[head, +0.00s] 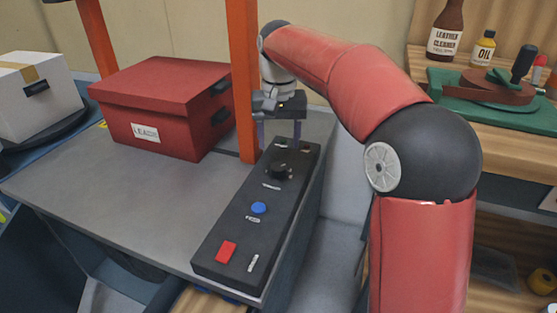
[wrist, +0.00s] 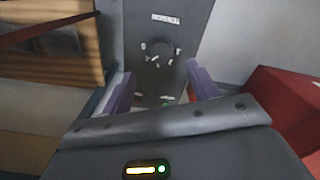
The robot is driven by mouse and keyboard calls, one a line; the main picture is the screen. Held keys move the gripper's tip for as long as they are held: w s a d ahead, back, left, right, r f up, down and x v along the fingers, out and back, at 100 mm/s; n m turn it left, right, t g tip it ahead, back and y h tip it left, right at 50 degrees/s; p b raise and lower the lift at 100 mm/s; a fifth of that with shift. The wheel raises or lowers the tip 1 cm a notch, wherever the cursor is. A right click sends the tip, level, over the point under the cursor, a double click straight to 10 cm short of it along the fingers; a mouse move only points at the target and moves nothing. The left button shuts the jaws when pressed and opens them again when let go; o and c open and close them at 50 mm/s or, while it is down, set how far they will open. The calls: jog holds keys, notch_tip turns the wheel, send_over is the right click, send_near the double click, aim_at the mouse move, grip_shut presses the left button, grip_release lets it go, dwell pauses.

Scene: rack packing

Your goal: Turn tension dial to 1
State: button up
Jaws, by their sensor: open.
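The black tension dial (head: 281,171) sits on the far half of a long black control panel (head: 237,236). In the wrist view the dial (wrist: 159,50) is a dark round knob with small white marks around it; its pointer setting is too blurred to read. My gripper (head: 280,139) is at the far end of the panel, pointing down, open and empty. In the wrist view its two purple fingers (wrist: 160,82) are spread apart, with the dial beyond their tips. I see no contact with the dial.
A blue button (head: 259,208) and a red switch (head: 227,251) are on the same panel. An orange post (head: 243,80) stands close left of my gripper. A red lidded box (head: 165,105) sits on the grey table (head: 130,200), whose middle is clear.

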aim_at(278, 167)
notch_tip(278, 167, down, 8)
jog(key=shift+r+b, duration=0.1)
jog(key=shift+b, duration=0.45)
jog(key=c, duration=1)
